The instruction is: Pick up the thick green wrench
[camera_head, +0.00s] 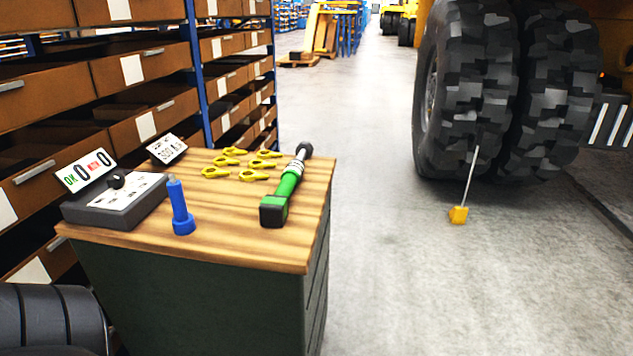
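The thick green wrench (289,183) lies on the wooden top of the workbench (190,249), near its right edge. It has a green grip, a black block at its near end, a silver band and a dark round head at its far end. It lies at a slant, the far end pointing away and slightly right. Nothing touches it and nothing covers it. Neither of my grippers is in the picture.
Shelves with brown drawers (130,75) stand behind.

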